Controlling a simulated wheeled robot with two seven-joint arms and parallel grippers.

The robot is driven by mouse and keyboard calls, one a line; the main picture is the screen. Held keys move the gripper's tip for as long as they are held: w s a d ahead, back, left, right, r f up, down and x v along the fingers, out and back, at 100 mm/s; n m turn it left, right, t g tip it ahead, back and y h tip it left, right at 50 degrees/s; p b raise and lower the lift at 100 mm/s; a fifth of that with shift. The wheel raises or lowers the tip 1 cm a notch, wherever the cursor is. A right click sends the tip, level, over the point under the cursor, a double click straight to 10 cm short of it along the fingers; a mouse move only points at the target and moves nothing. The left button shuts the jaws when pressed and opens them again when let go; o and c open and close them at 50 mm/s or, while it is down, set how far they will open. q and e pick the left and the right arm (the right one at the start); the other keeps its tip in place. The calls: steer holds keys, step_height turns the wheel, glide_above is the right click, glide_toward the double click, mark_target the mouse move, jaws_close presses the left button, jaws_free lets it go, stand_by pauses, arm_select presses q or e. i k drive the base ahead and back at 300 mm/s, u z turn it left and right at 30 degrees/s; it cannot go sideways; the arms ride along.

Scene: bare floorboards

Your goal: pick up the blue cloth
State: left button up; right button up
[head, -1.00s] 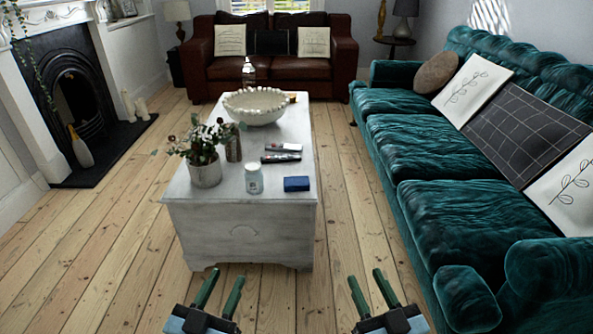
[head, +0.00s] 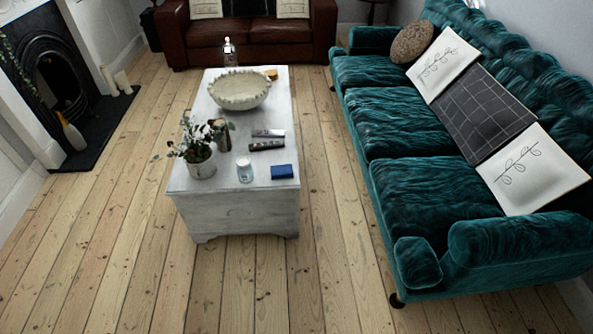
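A small folded blue cloth (head: 282,171) lies flat on the near right corner of the white coffee table (head: 240,212), in the head view. Nothing touches it. Neither of my grippers shows in the current head view, so their state and place are hidden.
Beside the cloth stand a white jar (head: 245,170) and a potted plant (head: 199,160). Two remotes (head: 267,145) and a large bowl (head: 239,90) lie farther back. A teal sofa (head: 415,190) lines the right. The floorboards (head: 230,285) in front are clear.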

mark_target(284, 170)
steer(key=z, duration=0.15)
steer(key=i, duration=2.2)
steer(key=u, duration=1.45)
